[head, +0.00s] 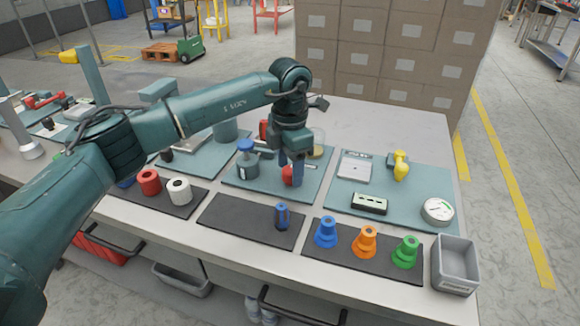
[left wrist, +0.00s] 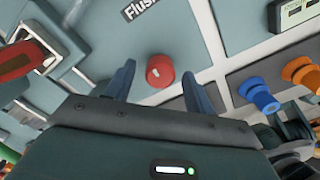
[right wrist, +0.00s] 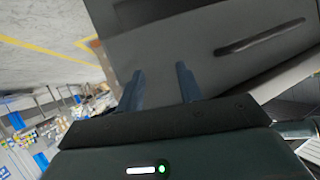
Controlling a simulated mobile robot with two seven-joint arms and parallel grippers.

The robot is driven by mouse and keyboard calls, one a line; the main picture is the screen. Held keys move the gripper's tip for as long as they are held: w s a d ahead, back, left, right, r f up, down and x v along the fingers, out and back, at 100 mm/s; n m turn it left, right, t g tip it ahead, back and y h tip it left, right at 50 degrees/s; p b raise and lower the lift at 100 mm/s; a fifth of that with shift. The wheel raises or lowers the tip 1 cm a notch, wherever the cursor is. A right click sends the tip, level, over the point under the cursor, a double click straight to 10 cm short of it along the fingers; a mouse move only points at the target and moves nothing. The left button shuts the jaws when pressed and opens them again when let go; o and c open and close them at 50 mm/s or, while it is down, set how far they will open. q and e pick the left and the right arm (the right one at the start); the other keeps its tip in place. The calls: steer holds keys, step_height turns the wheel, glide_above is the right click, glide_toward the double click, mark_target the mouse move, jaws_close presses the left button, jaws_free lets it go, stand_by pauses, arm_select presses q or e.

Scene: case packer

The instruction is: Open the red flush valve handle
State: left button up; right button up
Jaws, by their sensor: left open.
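The red flush valve handle (left wrist: 160,70) is a round red knob with a white mark. It sits on the grey-teal panel below a "Flush" label (left wrist: 143,8), partly cut off by the frame edge. In the head view the handle (head: 287,175) is partly hidden by my left gripper (head: 291,174). In the left wrist view my left gripper (left wrist: 158,76) is open, a finger on each side of the knob, with gaps visible. I cannot tell how deep the fingers reach. My right gripper (right wrist: 161,73) is open and empty, outside the head view, near a grey surface.
A blue-topped container (head: 247,160) stands left of the left gripper. Blue (head: 326,232), orange (head: 365,242) and green (head: 405,252) cones stand on a dark mat in front. A grey bin (head: 455,262) is at the right. Stacked boxes (head: 400,60) stand behind the table.

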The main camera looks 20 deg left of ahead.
arm_select(q)
steer(key=shift+f, duration=0.35)
steer(key=shift+c, duration=0.2)
steer(key=c, duration=0.9)
